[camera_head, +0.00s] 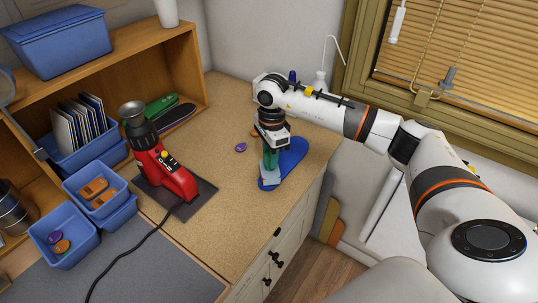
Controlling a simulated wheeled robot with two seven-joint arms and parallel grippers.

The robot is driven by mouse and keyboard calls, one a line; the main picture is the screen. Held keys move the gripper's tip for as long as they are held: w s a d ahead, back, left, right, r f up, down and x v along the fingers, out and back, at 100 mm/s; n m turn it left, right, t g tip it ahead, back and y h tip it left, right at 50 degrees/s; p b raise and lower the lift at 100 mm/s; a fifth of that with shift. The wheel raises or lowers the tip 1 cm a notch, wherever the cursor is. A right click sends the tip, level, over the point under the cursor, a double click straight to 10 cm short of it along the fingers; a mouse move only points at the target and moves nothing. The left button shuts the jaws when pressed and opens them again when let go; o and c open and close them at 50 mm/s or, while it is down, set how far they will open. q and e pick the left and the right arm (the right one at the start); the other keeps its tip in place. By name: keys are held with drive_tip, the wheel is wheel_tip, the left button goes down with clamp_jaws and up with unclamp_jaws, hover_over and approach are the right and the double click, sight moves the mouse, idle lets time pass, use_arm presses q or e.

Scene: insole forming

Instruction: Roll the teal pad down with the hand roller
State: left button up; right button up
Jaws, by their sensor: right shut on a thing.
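My right gripper (271,150) reaches in from the right over the cork-coloured worktop (225,215) and points down. It is shut on the hand roller (271,160), of which a green upright part shows below the jaws. The roller's lower end is at the blue insole (294,158), which lies flat on the worktop. A small pale teal piece (269,178), which may be the teal pad, shows at the insole's near end, right below the roller. Whether the roller touches it I cannot tell. My left gripper is out of view.
A red heat tool (165,172) stands on a dark mat left of the insole, its black cable trailing forward. Blue bins (64,239) hold small pads at the left. A small purple piece (241,147) and a pump bottle (320,82) are nearby. The worktop's right edge is close.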

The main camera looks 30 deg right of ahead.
drive_tip(key=shift+s+d+f, duration=0.1)
drive_tip(key=shift+s+d, duration=0.15)
drive_tip(key=shift+d, duration=0.25)
drive_tip(key=shift+w+a+b, duration=0.2)
drive_tip(key=shift+a+b, duration=0.15)
drive_tip(key=shift+a, duration=0.2)
drive_tip(key=shift+w+a, duration=0.15)
drive_tip(key=shift+a, duration=0.1)
idle(0.4)
drive_tip(key=shift+r+p, duration=1.8)
drive_tip(key=shift+r, duration=1.8)
drive_tip(key=shift+w+r, duration=0.1)
